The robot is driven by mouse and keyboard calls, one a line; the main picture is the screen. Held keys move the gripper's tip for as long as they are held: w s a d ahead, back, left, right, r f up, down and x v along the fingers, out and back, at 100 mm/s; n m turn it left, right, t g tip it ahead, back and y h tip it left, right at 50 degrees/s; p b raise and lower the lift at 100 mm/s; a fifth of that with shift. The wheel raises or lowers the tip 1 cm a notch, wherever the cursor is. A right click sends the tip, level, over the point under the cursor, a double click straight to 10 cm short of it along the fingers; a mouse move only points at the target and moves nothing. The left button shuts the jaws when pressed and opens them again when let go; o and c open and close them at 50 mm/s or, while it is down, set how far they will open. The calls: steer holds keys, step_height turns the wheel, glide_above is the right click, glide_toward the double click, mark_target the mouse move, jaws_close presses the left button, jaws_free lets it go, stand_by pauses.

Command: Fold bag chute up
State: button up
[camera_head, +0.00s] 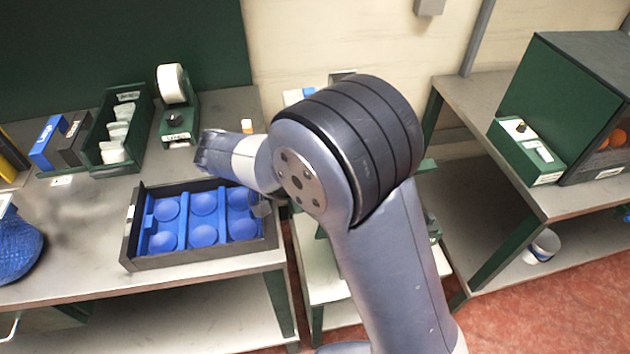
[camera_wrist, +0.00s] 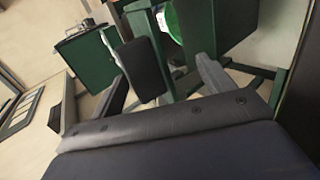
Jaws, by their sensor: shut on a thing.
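In the wrist view my gripper (camera_wrist: 160,75) has one finger at the left and a grey finger at the right. A dark flat panel (camera_wrist: 141,68) sits between them and looks like the bag chute, held by the jaws; the exact contact is hard to see. Green frame parts (camera_wrist: 198,28) rise just beyond it, with a bright green and white round thing (camera_wrist: 172,18) between them. In the head view my arm hides the gripper and most of the stand behind it. Only small green and pale parts show around the arm, and the chute cannot be made out there.
A black crate (camera_head: 200,258) with an empty blue cupped insert (camera_head: 203,236) stands on the left table (camera_head: 85,225). Behind it are a green bin (camera_head: 103,168) and a tape dispenser (camera_head: 177,122). A green cabinet (camera_head: 575,85) stands on the right table (camera_head: 475,110).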

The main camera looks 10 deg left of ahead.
steer(key=v, duration=1)
steer(key=shift+a+r, duration=0.2)
steer(key=shift+a, duration=0.05)
steer(key=shift+s, duration=0.1)
steer(key=x, duration=0.6)
steer(key=shift+d+f, duration=0.15)
steer(key=shift+f, duration=0.05)
steer(key=shift+r, duration=0.15)
